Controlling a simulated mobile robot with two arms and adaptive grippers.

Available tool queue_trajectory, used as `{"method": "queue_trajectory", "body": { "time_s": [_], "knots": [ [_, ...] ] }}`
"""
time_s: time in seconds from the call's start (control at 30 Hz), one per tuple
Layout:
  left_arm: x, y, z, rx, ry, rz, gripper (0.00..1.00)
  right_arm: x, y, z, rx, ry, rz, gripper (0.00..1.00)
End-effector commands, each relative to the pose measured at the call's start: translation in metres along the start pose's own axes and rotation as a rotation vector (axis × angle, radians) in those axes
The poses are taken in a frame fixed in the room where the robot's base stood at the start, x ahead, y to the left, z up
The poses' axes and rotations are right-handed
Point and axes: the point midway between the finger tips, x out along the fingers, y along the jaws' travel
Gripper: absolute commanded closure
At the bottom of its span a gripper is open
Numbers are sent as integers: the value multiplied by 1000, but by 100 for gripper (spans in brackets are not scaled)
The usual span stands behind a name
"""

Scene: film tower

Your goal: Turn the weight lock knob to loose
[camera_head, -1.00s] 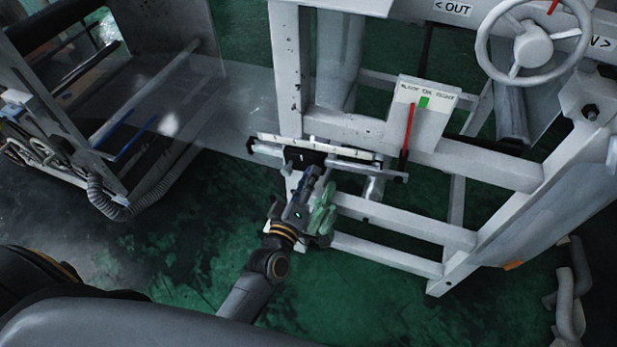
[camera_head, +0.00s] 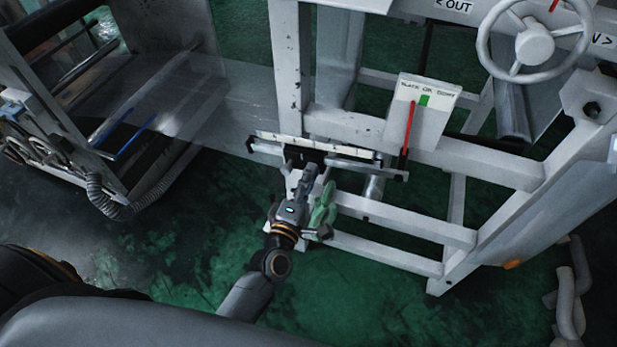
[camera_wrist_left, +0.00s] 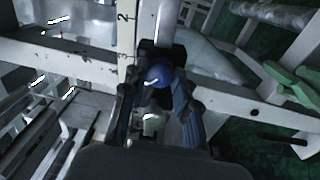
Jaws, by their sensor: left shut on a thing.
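The weight lock knob appears as a round blue knob (camera_wrist_left: 158,74) in the left wrist view, in front of a black block (camera_wrist_left: 150,50) on the white numbered bar (camera_wrist_left: 126,40). My left gripper (camera_wrist_left: 160,92) has one finger on each side of the knob and is shut on it. In the head view my left gripper (camera_head: 308,168) reaches up to the white scale bar (camera_head: 320,146); the knob is hidden there by the gripper. I cannot read any loose or tight mark on the knob. My right gripper is not in view.
A green part (camera_head: 322,208) sits just right of my left wrist. The gauge plate (camera_head: 423,100) with a red pointer stands right of the bar. A white handwheel (camera_head: 534,45) is at upper right. The green floor (camera_head: 340,295) below is clear.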

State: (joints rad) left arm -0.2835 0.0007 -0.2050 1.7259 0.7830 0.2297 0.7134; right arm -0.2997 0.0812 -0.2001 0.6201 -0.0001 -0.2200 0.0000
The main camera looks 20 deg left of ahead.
Motion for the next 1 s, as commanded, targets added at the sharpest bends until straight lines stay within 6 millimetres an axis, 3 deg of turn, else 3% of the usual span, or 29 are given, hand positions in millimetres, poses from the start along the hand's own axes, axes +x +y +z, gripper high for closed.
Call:
{"method": "queue_trajectory", "body": {
  "time_s": [0.3,0.33,0.43,0.77,1.0],
  "knots": [
    [0,1,0,-4,1,2,100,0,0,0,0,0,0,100],
    [0,1,0,-4,1,3,67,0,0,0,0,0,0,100],
    [0,1,0,-3,0,2,48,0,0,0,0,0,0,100],
    [-2,0,0,-2,0,0,48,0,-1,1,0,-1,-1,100],
    [-36,-1,0,-2,-1,-2,48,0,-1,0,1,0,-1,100]
  ]
}}
